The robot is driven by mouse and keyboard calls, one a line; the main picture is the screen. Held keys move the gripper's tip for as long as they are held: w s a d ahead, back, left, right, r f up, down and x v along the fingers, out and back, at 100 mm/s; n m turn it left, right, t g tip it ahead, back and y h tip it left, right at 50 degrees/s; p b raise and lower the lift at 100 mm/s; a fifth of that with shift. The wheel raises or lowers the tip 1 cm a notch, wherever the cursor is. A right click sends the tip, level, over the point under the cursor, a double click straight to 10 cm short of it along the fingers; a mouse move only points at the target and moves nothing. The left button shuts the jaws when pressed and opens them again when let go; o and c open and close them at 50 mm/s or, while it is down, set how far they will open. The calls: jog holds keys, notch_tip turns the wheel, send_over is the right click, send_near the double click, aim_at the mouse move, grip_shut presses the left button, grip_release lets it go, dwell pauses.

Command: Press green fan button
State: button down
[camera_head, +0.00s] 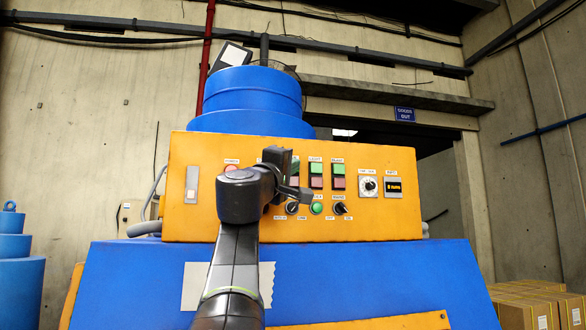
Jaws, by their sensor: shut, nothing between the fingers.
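An orange control panel (390,220) faces me on the blue machine. Two columns with a green button above a red one show clearly right of my gripper: one green button (315,168) and another (338,169) beside it. Bits of green also show at the edges of my gripper (296,190), so part of the button row is hidden behind it. I cannot read a fan label, so I cannot tell which green button is the fan's. My gripper is shut and empty, in front of the panel's left-middle. I cannot tell whether it touches the panel.
A round green button (317,208) sits between two black knobs below the rows. A grey switch (192,184) is at left. Cardboard boxes (540,303) stand lower right.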

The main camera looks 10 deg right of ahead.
jog(key=shift+w, duration=0.4)
dwell(0.8)
jog(key=shift+s, duration=0.1)
jog(key=shift+s+b, duration=0.3)
jog(key=shift+s, duration=0.4)
jog(key=s+b, duration=0.1)
jog(key=s, duration=0.4)
jog(key=shift+d, duration=0.1)
dwell(0.3)
dwell(0.5)
